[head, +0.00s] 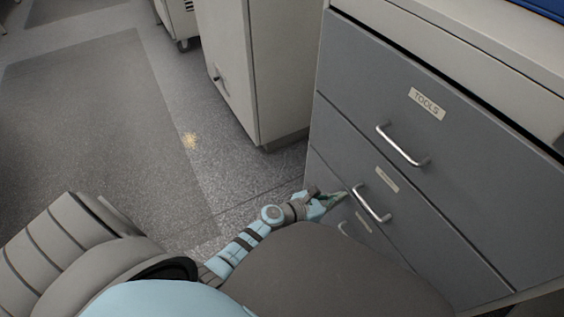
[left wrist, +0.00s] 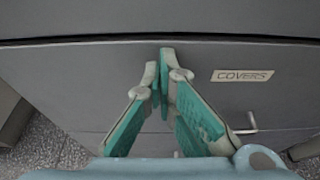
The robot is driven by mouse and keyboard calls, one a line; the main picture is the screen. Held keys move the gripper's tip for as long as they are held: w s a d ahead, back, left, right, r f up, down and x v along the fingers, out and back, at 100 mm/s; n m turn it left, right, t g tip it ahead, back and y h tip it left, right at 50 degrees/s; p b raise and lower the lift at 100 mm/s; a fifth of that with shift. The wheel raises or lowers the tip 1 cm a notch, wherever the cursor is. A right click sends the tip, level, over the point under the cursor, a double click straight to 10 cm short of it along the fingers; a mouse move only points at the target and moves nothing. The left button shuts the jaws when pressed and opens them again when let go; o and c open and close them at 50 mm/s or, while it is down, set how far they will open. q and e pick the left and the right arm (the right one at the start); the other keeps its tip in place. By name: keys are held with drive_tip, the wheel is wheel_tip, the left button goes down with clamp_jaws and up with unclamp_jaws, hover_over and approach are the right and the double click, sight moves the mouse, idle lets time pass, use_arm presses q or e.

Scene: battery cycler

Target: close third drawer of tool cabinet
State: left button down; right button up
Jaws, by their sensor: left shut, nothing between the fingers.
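The grey tool cabinet (head: 440,150) stands at the right in the head view, its drawers stacked. The top drawer is labelled TOOLS. The third drawer (head: 325,180) is low, partly hidden behind my body, with its label and part of its handle showing. My left gripper (head: 340,197) is at its front, left of the handles. In the left wrist view, my gripper (left wrist: 165,55) is shut and empty, fingertips near the upper edge of a drawer front labelled COVERS (left wrist: 285,100). A dark seam runs above that front. I cannot tell whether the drawer is fully flush or whether the fingertips touch it.
A pale cabinet (head: 235,70) stands left of the tool cabinet, with a narrow floor gap between. A wheeled unit (head: 180,18) is farther back. The speckled floor at the left is clear. The second drawer's handle (head: 371,204) juts out close to my gripper.

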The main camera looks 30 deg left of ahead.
use_arm(q)
drive_tip(key=shift+w+r, duration=0.2)
drive_tip(key=shift+r, duration=0.05)
drive_tip(key=v, duration=1.2)
drive_tip(key=shift+s+f, duration=0.25)
drive_tip(key=shift+f, duration=0.05)
